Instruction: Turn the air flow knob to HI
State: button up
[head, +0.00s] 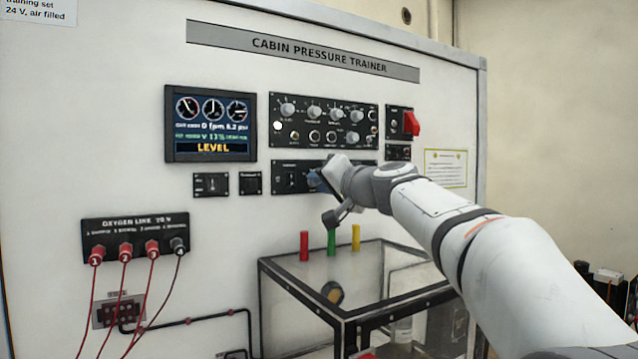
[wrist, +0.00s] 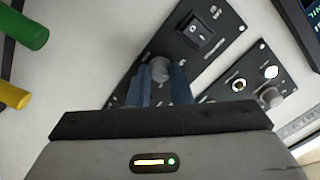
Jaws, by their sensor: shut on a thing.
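In the wrist view a grey knob (wrist: 160,69) stands on a small black panel (wrist: 187,50). The blue fingers of my gripper (wrist: 160,84) are shut on it, one on each side. The panel's lettering is too small or too hidden to read, so the knob's setting cannot be told. In the head view my gripper (head: 318,181) is at the right part of the narrow black panel (head: 279,184) under the large knob panel. My wrist hides the knob and that panel's right part there.
The large panel (head: 300,138) with several knobs is just above my gripper. A red switch cover (head: 411,124) sits to its right. Red (head: 304,246), green (head: 331,242) and yellow (head: 355,238) cylinders stand below, above a glass-topped black frame (head: 345,318).

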grip_shut()
jog(key=m, duration=0.4)
jog(key=m+b, duration=0.1)
jog(key=m, duration=0.3)
jog(key=shift+f+m, duration=0.2)
jog(key=shift+m, duration=0.1)
jog(key=m, duration=0.3)
jog(key=shift+m+t, duration=0.3)
jog(key=m+p, duration=0.1)
jog(key=m, duration=0.3)
jog(key=shift+a+f+h, duration=0.1)
jog(key=shift+f+h, duration=0.05)
jog(key=shift+h, duration=0.15)
jog(key=shift+f+m, duration=0.1)
jog(key=shift+m, duration=0.3)
jog(key=shift+o, duration=1.8)
grip_release()
jog(key=o, duration=0.4)
jog(key=shift+s+r, duration=0.1)
jog(key=shift+r, duration=0.15)
